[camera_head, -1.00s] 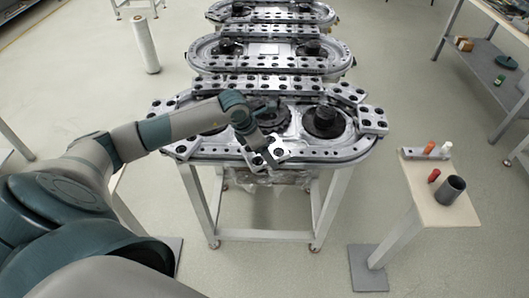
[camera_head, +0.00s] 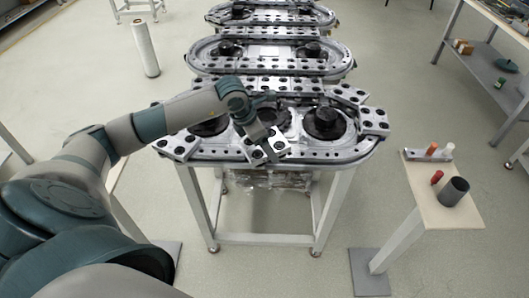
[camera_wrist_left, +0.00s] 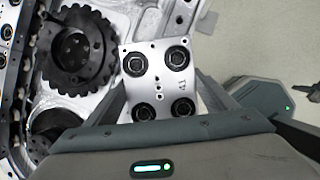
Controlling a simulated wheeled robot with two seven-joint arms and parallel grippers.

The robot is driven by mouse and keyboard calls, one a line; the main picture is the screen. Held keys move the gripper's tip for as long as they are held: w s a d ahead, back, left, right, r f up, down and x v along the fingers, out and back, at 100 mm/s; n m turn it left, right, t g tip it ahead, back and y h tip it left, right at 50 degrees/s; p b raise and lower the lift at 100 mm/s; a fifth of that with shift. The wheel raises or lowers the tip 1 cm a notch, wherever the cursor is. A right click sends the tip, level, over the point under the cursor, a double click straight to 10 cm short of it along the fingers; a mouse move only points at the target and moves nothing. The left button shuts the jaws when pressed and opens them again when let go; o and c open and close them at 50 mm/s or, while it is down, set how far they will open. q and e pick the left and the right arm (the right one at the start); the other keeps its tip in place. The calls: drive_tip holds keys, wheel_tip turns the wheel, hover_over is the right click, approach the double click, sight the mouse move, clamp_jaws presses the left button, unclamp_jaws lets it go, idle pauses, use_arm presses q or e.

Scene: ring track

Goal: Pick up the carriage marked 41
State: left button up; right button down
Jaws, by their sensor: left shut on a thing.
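My left gripper (camera_head: 262,143) is shut on a light metal carriage plate (camera_head: 273,149) at the near edge of the closest ring track (camera_head: 340,150). In the left wrist view the carriage (camera_wrist_left: 157,72) sits between the fingers of my left gripper (camera_wrist_left: 158,95). It has dark round rollers or bolts at its corners. Whether the carriage is clear of the rail is hard to tell. My right gripper is not in view.
Other carriages line the ring, including one at its right end (camera_head: 373,121). Dark toothed wheels (camera_head: 325,122) stand inside it. More ring tracks (camera_head: 270,52) lie behind. A small side table (camera_head: 425,200) with a dark cup (camera_head: 454,191) stands at right.

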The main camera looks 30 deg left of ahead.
use_arm(q)
drive_tip(key=s+d+r+b, duration=0.4)
drive_tip(key=d+r, duration=0.3)
drive_tip(key=d, duration=0.3)
drive_tip(key=shift+s+d+r, duration=0.2)
drive_tip(key=shift+s+r, duration=0.15)
drive_tip(key=shift+s, duration=0.3)
drive_tip(key=shift+d, duration=0.1)
